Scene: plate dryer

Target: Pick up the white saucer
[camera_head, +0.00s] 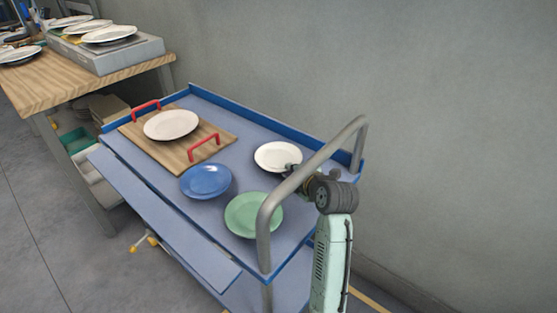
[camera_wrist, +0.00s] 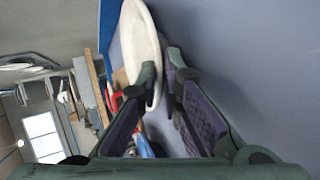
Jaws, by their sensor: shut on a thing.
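The white saucer (camera_head: 277,156) is at the back right of the blue cart's top, inside the grey handle. My gripper (camera_head: 292,169) reaches in past the handle to the saucer's near right edge and is shut on its rim. In the wrist view the saucer (camera_wrist: 138,38) shows edge-on, its rim between the fingertips of my gripper (camera_wrist: 161,76). I cannot tell whether the saucer rests on the cart or is slightly raised. The handle and my arm hide part of the gripper in the head view.
The blue cart (camera_head: 259,115) also carries a blue plate (camera_head: 206,181), a green plate (camera_head: 254,215) and a wooden tray (camera_head: 184,155) with red handles and a white plate (camera_head: 171,125). The grey cart handle (camera_head: 318,163) stands close to my arm. A wooden table (camera_head: 60,82) is at left.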

